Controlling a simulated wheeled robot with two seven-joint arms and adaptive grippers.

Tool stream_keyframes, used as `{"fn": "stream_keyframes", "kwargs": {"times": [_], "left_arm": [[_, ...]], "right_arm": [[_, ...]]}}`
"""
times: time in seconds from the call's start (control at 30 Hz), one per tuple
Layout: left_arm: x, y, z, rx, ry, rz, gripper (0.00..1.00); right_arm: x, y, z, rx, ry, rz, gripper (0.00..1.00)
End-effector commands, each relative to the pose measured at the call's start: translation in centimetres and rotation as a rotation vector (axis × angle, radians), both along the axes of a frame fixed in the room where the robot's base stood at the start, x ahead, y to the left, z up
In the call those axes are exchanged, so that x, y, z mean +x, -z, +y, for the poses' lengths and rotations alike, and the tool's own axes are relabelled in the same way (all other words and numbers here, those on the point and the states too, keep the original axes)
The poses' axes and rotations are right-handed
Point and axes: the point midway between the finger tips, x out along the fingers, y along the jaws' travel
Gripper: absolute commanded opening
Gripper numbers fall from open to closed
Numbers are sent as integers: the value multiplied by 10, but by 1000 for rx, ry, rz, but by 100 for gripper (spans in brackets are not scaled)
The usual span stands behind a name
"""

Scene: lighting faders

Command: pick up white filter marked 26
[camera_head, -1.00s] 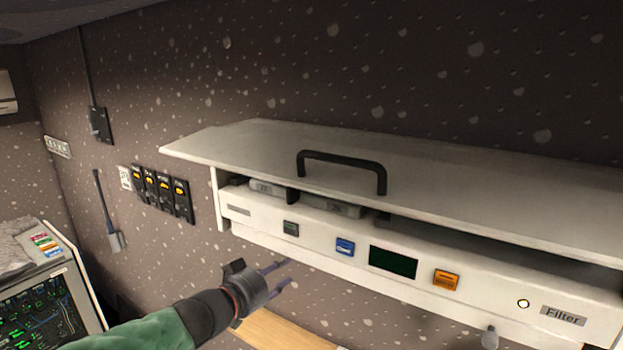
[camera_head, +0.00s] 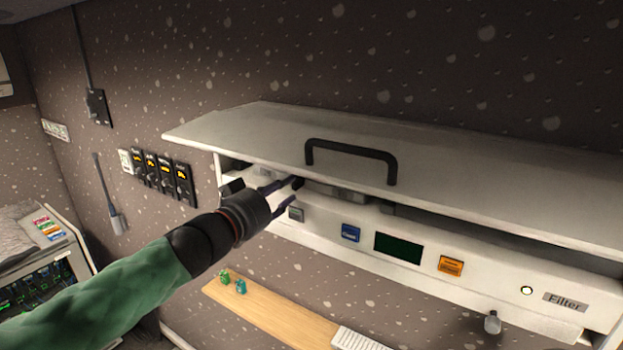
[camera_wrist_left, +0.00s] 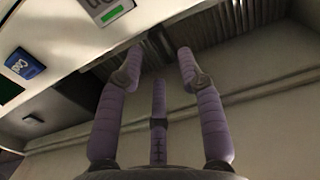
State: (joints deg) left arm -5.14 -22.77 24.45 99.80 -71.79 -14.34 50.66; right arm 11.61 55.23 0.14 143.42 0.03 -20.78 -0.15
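A white filter box (camera_head: 475,240) hangs on the wall with its lid (camera_head: 450,170) raised. Inside its slot, pale grey-white pieces show: one (camera_head: 345,194) right of my left gripper, another (camera_head: 264,172) partly behind it. No number is readable on them, so I cannot tell which is marked 26. My left gripper (camera_head: 288,192) is at the slot's front edge, under the lid. In the left wrist view its purple fingers (camera_wrist_left: 160,62) are spread, with nothing between them. My right gripper is not in view.
A black handle (camera_head: 350,155) stands on the lid. The box's front has a grey button (camera_head: 296,214), a blue button (camera_head: 351,232), a dark display (camera_head: 398,247) and an orange button (camera_head: 451,265). A wooden shelf (camera_head: 275,318) lies below, with small green items (camera_head: 240,286).

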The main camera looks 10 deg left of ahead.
Motion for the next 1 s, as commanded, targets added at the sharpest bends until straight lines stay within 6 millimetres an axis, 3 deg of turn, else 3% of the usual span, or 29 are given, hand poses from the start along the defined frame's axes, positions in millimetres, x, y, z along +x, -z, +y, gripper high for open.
{"fn": "stream_keyframes", "kwargs": {"times": [0.4, 0.77, 0.9, 1.0], "left_arm": [[42, -5, -17, -1, 1, 1, 37], [48, -5, -19, 0, 0, 0, 37], [48, -5, -19, 0, 0, 0, 1], [48, -6, -19, -1, 0, -2, 0]], "right_arm": [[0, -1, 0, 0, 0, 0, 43], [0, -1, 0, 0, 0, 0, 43], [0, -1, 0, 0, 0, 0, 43], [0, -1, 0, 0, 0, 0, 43]]}}
